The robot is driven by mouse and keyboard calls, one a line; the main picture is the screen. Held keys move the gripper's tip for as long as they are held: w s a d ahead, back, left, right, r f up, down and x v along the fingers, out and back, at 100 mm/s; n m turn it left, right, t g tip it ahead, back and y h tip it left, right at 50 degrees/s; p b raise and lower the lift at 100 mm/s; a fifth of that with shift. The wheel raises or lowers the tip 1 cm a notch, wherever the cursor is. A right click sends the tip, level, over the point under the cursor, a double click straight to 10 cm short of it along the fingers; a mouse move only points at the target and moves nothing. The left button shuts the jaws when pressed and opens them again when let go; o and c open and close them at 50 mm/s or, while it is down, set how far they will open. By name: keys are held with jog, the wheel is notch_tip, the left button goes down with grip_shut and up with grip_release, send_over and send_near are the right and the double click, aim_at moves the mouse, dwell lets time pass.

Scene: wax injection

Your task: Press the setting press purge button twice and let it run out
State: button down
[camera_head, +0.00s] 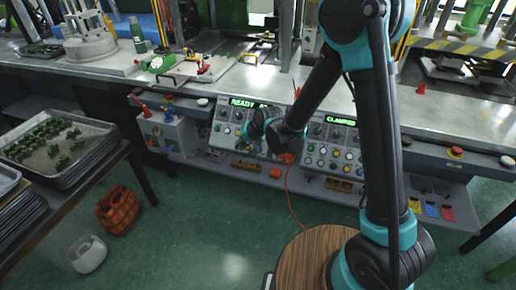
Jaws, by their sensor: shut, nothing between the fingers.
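Two control panels with lit green displays stand along the front of the bench. The left panel (224,130) reads "READY" with further characters cut off by my arm, and the right panel (340,143) reads "CLAMPED". Both carry rows of small knobs and coloured buttons. Their labels are too small to read, so I cannot tell which one is the purge button. My gripper (259,123) is at the right part of the left panel, shut and empty. My wrist partly hides it and the controls behind it, and I cannot tell whether it touches a button.
A box with red and blue levers (165,132) stands left of the panels. Trays of green parts (60,148) are at the left, with an orange basket (118,209) and white bucket (87,254) on the floor. An orange cable (288,195) hangs below the panels.

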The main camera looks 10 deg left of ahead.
jog(key=shift+w+f, duration=0.1)
jog(key=shift+f, duration=0.1)
dwell(0.3)
send_near(242, 151)
jog(key=shift+a+f, duration=1.2)
jog(key=shift+f, duration=0.05)
jog(key=shift+f, duration=0.1)
dwell(0.7)
jog(key=shift+w+f, duration=0.2)
jog(key=shift+w, duration=0.1)
jog(key=shift+w+f, duration=0.25)
jog(key=shift+w, duration=0.05)
dwell(0.8)
jog(key=shift+s+r, duration=0.55)
jog(key=shift+s, duration=0.1)
jog(key=shift+s, duration=0.1)
jog(key=shift+s+a+r, duration=0.2)
jog(key=shift+s+r, duration=1.4)
jog(key=shift+s, duration=0.2)
